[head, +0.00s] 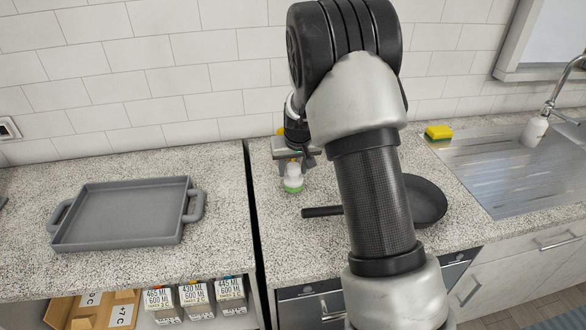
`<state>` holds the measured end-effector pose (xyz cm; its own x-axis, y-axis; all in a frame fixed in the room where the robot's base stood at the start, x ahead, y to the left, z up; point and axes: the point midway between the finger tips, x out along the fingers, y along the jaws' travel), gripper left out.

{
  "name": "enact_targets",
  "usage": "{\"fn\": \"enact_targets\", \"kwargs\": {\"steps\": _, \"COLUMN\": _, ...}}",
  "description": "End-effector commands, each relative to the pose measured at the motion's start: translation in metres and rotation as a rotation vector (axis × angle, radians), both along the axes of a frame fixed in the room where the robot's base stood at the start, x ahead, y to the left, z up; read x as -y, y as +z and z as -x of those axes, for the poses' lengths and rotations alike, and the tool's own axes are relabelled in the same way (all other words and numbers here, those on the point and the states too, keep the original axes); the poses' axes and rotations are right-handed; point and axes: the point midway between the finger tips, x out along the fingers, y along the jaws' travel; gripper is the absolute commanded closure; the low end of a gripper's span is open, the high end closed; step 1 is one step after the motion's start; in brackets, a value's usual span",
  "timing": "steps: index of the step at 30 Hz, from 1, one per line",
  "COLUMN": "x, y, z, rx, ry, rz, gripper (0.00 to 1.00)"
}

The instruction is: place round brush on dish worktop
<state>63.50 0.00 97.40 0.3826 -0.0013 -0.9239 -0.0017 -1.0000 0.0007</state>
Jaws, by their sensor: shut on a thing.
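The round brush (293,180) is white on top with a green lower rim. It is upright below my gripper (293,163), which is shut on its upper part. The brush is over the speckled dish worktop (285,240), on the part just right of the dark gap. Its green base looks at or very close to the surface; I cannot tell whether it touches. My arm hides part of the worktop to the right of the gripper.
A dark frying pan (427,203) lies right of the brush, its handle (322,212) pointing left. A grey tray (125,213) is on the left counter. A yellow-green sponge (438,132) sits by the metal sink (520,165). The worktop in front of the brush is clear.

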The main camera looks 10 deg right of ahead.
Motion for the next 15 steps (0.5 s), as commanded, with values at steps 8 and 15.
{"fn": "enact_targets", "kwargs": {"steps": 8, "x": -0.0001, "y": -0.0028, "z": -0.0004, "rx": 0.001, "ry": 0.000, "rz": 0.000, "gripper": 0.78}}
{"fn": "enact_targets", "kwargs": {"steps": 15, "x": -0.0001, "y": -0.0045, "z": -0.0003, "rx": 0.001, "ry": 0.000, "rz": 0.000, "gripper": 0.38}}
